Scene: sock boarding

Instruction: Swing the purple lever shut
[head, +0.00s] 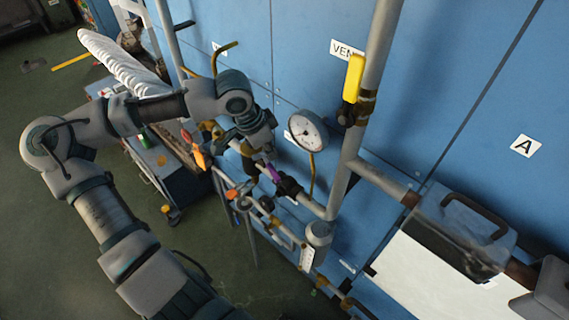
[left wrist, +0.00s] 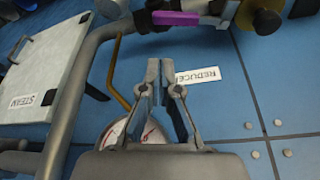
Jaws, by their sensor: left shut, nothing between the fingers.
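The purple lever (head: 274,173) sits on a valve in the pipework at the centre of the head view, partly hidden near my gripper. In the left wrist view the purple lever (left wrist: 176,18) lies at the top edge, beyond the fingertips and roughly sideways in the picture. My left gripper (head: 262,154) is by the valve, just above and left of the lever in the head view. In the left wrist view my left gripper (left wrist: 166,72) is shut and empty, with a visible gap in the picture between fingertips and lever. My right gripper does not show.
A pressure gauge (head: 307,130) stands right of my gripper. A yellow lever (head: 353,78) is on the upright pipe (head: 375,55). An orange handle (head: 199,159) is to the left. A blue cabinet wall (head: 450,90) backs the pipes. A REDUCE label (left wrist: 198,77) shows behind my fingers.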

